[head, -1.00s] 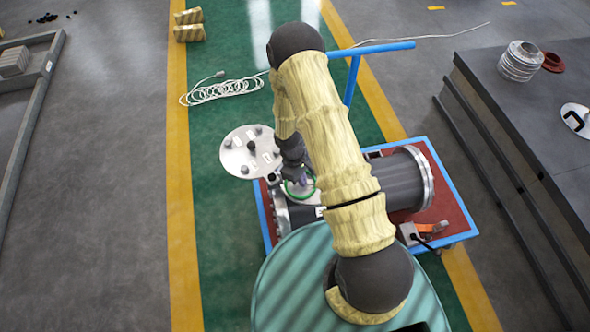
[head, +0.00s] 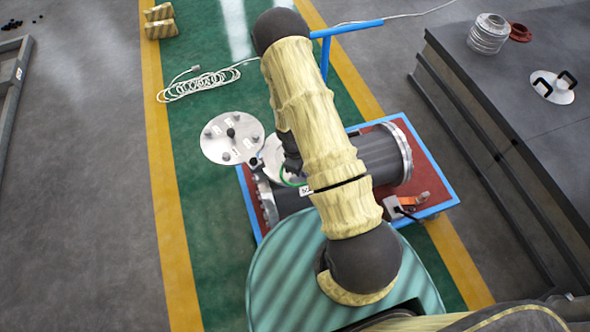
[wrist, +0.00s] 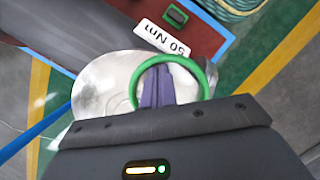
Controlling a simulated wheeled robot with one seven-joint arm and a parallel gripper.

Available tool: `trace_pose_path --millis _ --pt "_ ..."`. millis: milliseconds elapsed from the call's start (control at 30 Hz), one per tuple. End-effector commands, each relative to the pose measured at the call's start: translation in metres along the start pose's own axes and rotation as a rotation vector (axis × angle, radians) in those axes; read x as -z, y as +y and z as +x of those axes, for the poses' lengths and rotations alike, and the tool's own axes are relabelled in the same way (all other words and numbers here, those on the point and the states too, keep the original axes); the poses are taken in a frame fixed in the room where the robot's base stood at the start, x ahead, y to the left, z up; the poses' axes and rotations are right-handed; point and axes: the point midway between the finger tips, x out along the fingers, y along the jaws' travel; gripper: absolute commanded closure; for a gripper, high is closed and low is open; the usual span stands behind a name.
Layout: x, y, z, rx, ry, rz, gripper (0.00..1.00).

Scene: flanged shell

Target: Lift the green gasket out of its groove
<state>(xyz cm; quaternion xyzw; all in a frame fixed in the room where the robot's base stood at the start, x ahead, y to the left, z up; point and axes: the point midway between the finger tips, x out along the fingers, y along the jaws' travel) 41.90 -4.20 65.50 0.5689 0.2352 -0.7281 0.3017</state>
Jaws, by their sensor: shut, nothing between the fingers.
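The green gasket (wrist: 208,72) is a thin ring; it also shows as a green arc beside my arm in the head view (head: 288,181). My gripper (wrist: 172,78) has its purple-grey fingers together inside the ring's outline in the wrist view, with nothing between them. The gripper body covers the ring's near side. A pale round metal face (wrist: 95,85) lies behind the ring, and the groove cannot be made out. I cannot tell whether the ring is seated or raised. In the head view my forearm hides the fingers.
The dark cylindrical shell (head: 380,158) lies on a red cart with a blue frame (head: 425,150). A round studded cover plate (head: 232,138) sits at its left. A coiled white cable (head: 200,84) lies on the green floor. A dark workbench (head: 520,90) stands at right.

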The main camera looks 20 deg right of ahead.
Motion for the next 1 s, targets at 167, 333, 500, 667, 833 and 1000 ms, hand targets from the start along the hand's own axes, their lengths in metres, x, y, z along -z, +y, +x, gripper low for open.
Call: trace_pose_path --millis 167,333,500,667,833,1000 --pt "-0.013 0.005 0.003 0.001 0.001 0.003 1.0" --pt "-0.013 0.005 0.003 0.001 0.001 0.006 1.0" --pt "-0.012 0.005 0.003 0.001 0.001 0.006 1.0" --pt "-0.002 0.004 0.0 0.001 0.001 0.005 1.0" --pt "0.022 0.0 -0.005 0.001 0.003 0.004 1.0" --pt "0.021 0.001 -0.035 0.0 0.004 0.007 1.0"
